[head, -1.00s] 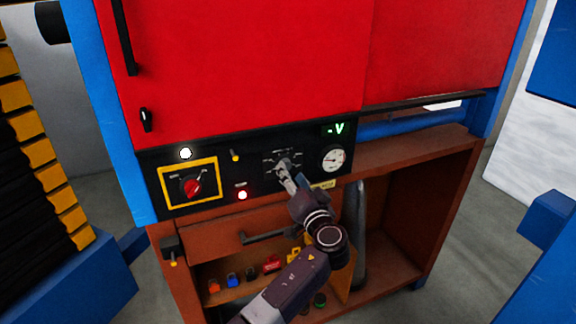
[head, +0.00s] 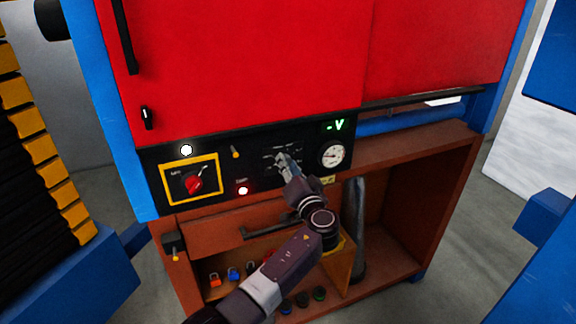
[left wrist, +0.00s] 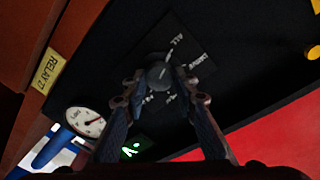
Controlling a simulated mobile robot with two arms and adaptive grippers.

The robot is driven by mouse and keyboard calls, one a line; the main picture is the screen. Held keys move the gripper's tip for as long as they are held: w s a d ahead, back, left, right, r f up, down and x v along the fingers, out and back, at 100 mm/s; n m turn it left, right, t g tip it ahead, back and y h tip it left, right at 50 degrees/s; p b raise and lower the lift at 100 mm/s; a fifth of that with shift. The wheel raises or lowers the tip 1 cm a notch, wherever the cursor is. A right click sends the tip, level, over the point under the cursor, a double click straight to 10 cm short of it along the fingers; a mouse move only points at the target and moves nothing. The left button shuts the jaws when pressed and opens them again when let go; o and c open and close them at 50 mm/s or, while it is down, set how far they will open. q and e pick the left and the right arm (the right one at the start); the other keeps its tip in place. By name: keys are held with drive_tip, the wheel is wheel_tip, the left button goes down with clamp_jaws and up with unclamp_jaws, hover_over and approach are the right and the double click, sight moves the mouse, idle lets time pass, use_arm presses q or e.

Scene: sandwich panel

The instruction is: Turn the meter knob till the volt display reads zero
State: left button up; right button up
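The meter knob (left wrist: 158,75) is a dark round dial with a light pointer mark, on a black plate with printed labels, in the left wrist view. My left gripper (left wrist: 160,88) is open, with one finger to each side of the knob; I cannot tell whether they touch it. In the head view my left gripper (head: 284,162) is at the black panel and hides most of the knob. The volt display (head: 335,126) shows a green "-V"; it also shows in the left wrist view (left wrist: 136,147). My right gripper is not in view.
A round white gauge (head: 333,155) sits right of the knob. A red rotary switch (head: 193,184) on a yellow-framed plate is at the left. Below are a drawer handle (head: 262,232) and a shelf with several padlocks.

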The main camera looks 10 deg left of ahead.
use_arm(q)
drive_tip(key=c, duration=0.4)
drive_tip(key=shift+m, duration=0.4)
drive_tip(key=shift+d+m+g+b, duration=0.1)
drive_tip(key=shift+m+g+b, duration=0.45)
drive_tip(key=shift+m, duration=3.25)
